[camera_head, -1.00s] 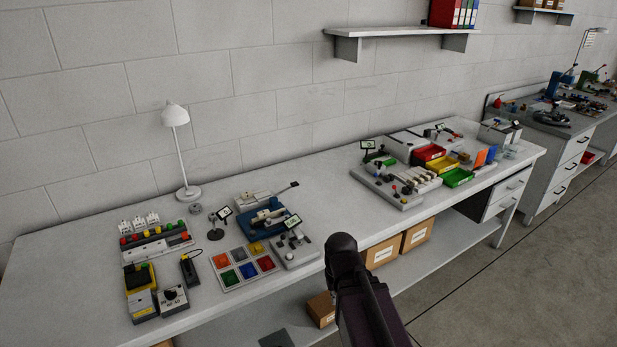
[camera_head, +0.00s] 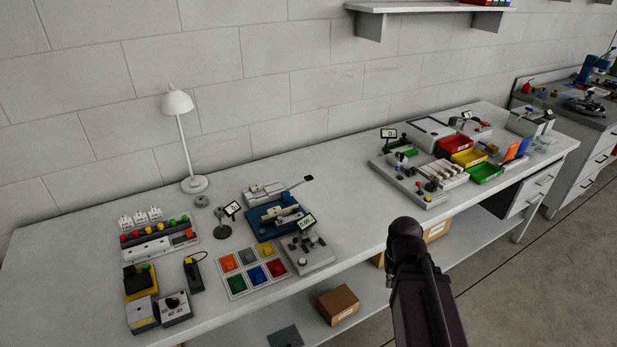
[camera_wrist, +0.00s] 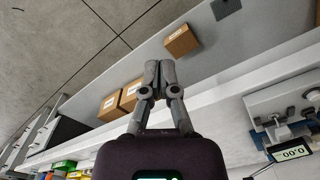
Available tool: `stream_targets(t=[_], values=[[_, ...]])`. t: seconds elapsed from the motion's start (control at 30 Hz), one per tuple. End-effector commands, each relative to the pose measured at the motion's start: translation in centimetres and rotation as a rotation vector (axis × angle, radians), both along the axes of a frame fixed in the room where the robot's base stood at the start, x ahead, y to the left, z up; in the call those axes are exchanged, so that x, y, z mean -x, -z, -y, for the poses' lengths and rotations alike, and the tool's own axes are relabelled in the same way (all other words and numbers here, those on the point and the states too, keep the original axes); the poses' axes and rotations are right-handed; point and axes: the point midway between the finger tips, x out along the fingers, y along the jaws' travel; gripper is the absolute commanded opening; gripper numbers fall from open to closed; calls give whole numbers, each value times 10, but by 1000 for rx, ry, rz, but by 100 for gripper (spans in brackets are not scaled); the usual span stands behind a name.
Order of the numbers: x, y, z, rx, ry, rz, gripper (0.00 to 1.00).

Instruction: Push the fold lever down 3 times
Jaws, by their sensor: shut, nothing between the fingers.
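A grey device with a long thin lever (camera_head: 299,184) ending in a black tip stands at the back of the bench, behind a blue-based device (camera_head: 275,218). This lever looks like the fold lever, but no label can be read. It stands out to the right and slightly up. My gripper (camera_wrist: 160,70) is shut and empty in the wrist view, above the lower shelf and apart from the bench-top devices. In the head view my dark arm is at lower right, well away from the lever, and the fingers cannot be made out.
A white lamp (camera_head: 194,184) stands behind on the left. A tray of coloured squares (camera_head: 237,284) and a grey unit with a small display (camera_head: 312,255) lie in front. Bins and devices fill the right part. The middle of the bench (camera_head: 350,185) is clear.

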Motion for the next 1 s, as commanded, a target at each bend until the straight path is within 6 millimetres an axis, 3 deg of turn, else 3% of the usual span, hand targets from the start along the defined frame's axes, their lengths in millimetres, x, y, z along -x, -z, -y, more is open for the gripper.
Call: stream_targets(t=[0.27,0.47,0.67,1.0], values=[[-8,-3,-2,1,-13,-1,0],[-49,-15,-15,5,-80,-7,0],[-123,-38,-41,12,-212,-20,0],[-264,-80,-125,28,-504,-51,0]])
